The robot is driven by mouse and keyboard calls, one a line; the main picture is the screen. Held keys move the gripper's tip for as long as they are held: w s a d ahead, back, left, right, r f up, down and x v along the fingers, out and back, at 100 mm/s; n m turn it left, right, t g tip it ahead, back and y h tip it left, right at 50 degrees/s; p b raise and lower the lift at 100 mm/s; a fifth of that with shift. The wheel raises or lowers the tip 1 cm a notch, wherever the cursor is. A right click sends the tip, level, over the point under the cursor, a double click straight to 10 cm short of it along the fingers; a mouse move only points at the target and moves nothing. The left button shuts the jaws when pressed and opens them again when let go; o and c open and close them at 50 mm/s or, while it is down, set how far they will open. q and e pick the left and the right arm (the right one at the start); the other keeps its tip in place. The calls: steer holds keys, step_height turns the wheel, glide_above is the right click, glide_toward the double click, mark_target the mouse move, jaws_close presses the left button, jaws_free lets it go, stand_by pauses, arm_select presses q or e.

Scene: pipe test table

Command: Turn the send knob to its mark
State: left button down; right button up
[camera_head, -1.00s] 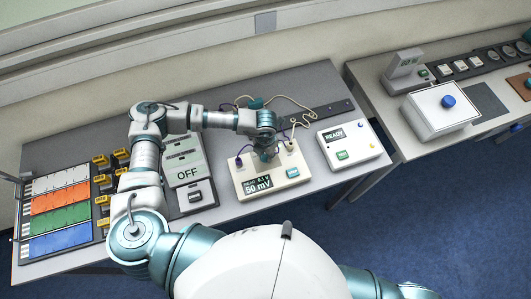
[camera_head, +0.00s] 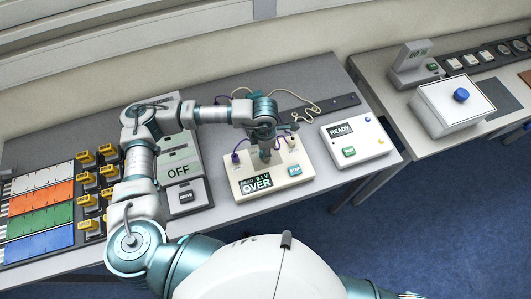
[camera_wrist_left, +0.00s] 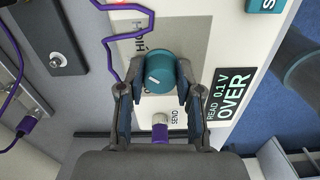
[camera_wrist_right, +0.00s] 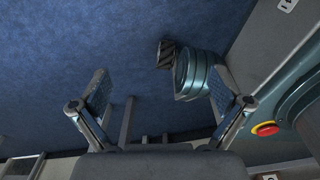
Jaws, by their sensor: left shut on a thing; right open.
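The send knob (camera_wrist_left: 160,72) is a round teal knob with a white pointer line, on a cream meter box (camera_head: 238,187). The printed word SEND and a purple plug (camera_wrist_left: 160,128) are just beside it. My left gripper (camera_wrist_left: 158,82) is shut on the knob from both sides. In the head view my left gripper (camera_head: 264,152) comes down over the box and hides the knob. The box's display (camera_head: 256,182) reads READ 0.1 V and OVER. It also shows in the left wrist view (camera_wrist_left: 229,98). The knob's mark is not clear. My right gripper (camera_wrist_right: 160,92) is open and empty above blue floor.
A white box reading READY (camera_head: 358,143) stands right of the meter box. A unit marked OFF (camera_head: 178,171) stands left. Purple and cream cables (camera_head: 300,106) run behind the meter box. Coloured panels and yellow parts (camera_head: 88,201) lie at the far left.

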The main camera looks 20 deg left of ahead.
arm_select(q)
steer(key=shift+f+m+b, duration=0.25)
steer(key=shift+m+b, duration=0.55)
steer(key=shift+b, duration=0.05)
steer(key=shift+r+m+b, duration=0.2)
steer(key=shift+m+b, duration=1)
steer(key=shift+r, duration=0.1)
arm_select(e)
steer(key=w+a+r, duration=0.1)
steer(key=w+a, duration=0.1)
steer(key=w, duration=0.8)
arm_select(q)
steer(key=shift+w, duration=0.1)
arm_select(e)
steer(key=shift+a, duration=0.1)
arm_select(q)
steer(key=c, duration=0.8)
jaws_free()
steer(key=shift+a, duration=0.1)
steer(key=shift+o, duration=0.2)
step_height(320, 180, up, 12)
